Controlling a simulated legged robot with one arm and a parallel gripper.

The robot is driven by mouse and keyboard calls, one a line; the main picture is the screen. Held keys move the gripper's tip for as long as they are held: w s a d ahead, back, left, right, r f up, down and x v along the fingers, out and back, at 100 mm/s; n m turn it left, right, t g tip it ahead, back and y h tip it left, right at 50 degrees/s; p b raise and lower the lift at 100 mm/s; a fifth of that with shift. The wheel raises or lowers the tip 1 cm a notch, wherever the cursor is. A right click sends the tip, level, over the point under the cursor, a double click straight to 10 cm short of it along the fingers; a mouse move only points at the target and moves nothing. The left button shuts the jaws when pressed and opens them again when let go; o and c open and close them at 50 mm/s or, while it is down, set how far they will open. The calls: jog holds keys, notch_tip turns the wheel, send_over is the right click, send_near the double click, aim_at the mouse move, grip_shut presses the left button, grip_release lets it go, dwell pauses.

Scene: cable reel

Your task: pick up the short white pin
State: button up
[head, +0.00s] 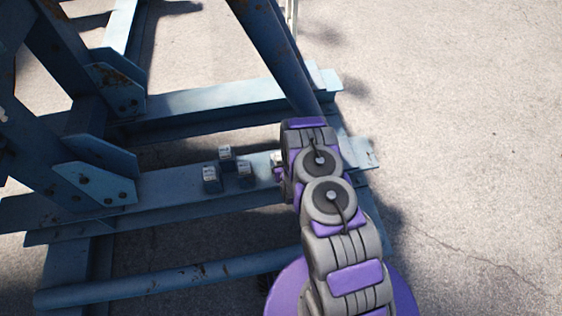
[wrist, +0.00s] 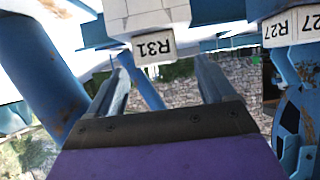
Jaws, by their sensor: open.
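In the wrist view, a white block marked R31 (wrist: 154,46) is just beyond and between the fingertips of my gripper (wrist: 161,66). The gripper is open and the block looks clear of both fingers. A whitish piece (head: 277,158) shows beside my arm in the head view, on the blue beam; my arm hides part of it. No label says which piece is the short white pin. My fingers are hidden behind the arm links in the head view.
A block marked R27 (wrist: 283,25) is at the right in the wrist view. A slanted blue post (head: 272,50) rises close behind my arm. Open pavement (head: 460,130) lies right.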

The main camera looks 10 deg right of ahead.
jog(key=shift+b+x, duration=1.1)
jog(key=shift+x, duration=1.55)
jog(key=shift+d, duration=0.15)
jog(key=c, duration=1.4)
jog(key=shift+r, duration=0.15)
jog(key=shift+r+p, duration=1.5)
jog(key=shift+r, duration=3.4)
jog(key=shift+r+p, duration=0.35)
jog(key=shift+r, duration=0.45)
jog(key=shift+w, duration=0.1)
